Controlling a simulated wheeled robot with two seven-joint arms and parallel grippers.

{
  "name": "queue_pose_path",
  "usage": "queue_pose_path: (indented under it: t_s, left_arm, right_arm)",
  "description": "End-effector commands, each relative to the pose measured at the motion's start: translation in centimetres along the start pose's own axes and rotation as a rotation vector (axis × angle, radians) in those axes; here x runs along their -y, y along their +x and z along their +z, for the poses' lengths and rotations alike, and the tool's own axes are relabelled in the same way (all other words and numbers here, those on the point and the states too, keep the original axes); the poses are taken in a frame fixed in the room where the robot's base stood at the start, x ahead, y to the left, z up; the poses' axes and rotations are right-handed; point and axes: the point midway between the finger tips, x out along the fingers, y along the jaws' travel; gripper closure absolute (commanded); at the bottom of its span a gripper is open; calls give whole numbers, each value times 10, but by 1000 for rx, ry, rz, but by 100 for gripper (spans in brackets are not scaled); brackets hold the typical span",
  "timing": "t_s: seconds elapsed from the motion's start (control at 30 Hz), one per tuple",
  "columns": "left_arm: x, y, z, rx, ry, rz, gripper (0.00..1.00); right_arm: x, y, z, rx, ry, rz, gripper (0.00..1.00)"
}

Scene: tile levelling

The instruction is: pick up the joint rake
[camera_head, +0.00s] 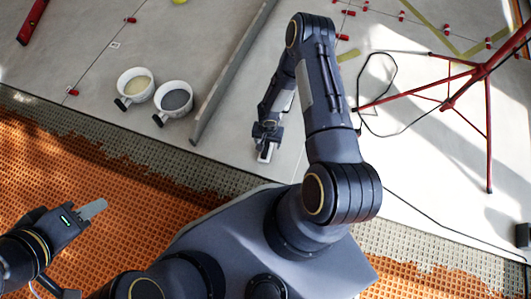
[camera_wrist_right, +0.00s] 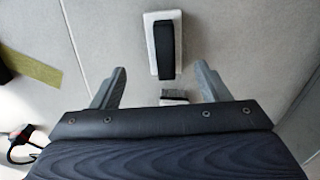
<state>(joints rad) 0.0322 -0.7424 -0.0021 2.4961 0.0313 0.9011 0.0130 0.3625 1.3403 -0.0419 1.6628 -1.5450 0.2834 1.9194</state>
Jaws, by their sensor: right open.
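In the right wrist view, a tool with a black grip on a pale base (camera_wrist_right: 164,44), apparently the joint rake, lies on the grey tiles. It is just beyond and between the fingertips of my right gripper (camera_wrist_right: 160,82), which is open with nothing between its fingers. My left gripper (camera_head: 93,209) is over the orange mat at left, seen side-on.
Two white buckets (camera_head: 173,99) with black handles stand left of a long grey bar (camera_head: 232,72). A red tripod (camera_head: 458,90) with a black cable stands at right. Red clips dot the tiles (camera_head: 130,20). The orange mat (camera_head: 60,150) covers the near left floor.

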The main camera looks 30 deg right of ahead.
Motion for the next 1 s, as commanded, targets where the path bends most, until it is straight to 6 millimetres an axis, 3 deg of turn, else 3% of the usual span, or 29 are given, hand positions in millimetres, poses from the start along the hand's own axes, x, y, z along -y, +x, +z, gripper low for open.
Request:
queue_pose_path:
  t_s: [0.4, 0.7, 1.0]
  left_arm:
    - [12, 25, 13, 0, 0, 0, 64]
    - [12, 25, 13, 0, 0, 0, 64]
    - [12, 25, 13, 0, 0, 0, 64]
  right_arm:
    - [7, 54, 8, 2, 1, 2, 31]
    - [7, 57, 7, 0, -1, 1, 32]
    - [7, 57, 7, 1, -1, 2, 72]
